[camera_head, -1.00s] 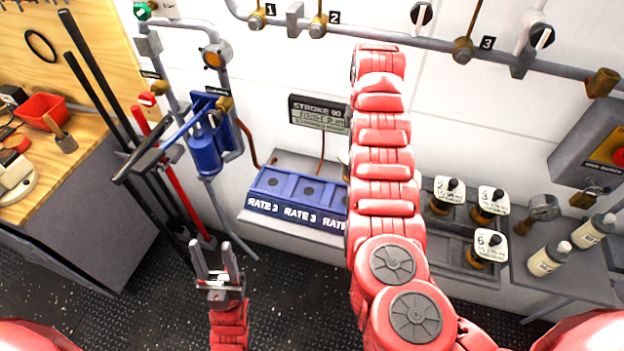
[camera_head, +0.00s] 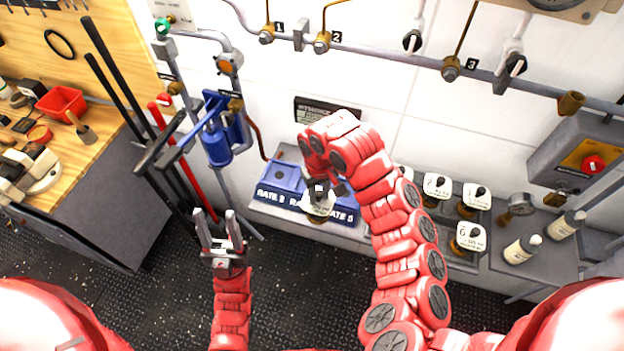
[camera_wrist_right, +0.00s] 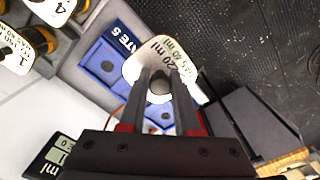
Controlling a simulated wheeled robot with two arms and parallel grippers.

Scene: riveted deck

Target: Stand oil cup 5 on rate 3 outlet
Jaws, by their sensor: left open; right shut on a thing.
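My right gripper (camera_head: 320,188) is shut on an oil cup (camera_head: 317,205) with a white label plate; it also shows in the right wrist view (camera_wrist_right: 160,84). The cup is over the front middle of the blue rate block (camera_head: 283,174), between the RATE 2 and RATE 5 labels, covering most of the middle label. I cannot tell whether it touches the block. In the wrist view, outlet holes of the block (camera_wrist_right: 92,58) show beside and below the cup. My left gripper (camera_head: 217,222) is open and empty, low at left.
Several other labelled cups (camera_head: 468,238) stand in a rack right of my right arm. A blue pump (camera_head: 217,142) and upright rods stand left of the block. A grey display (camera_head: 318,110) hangs behind it.

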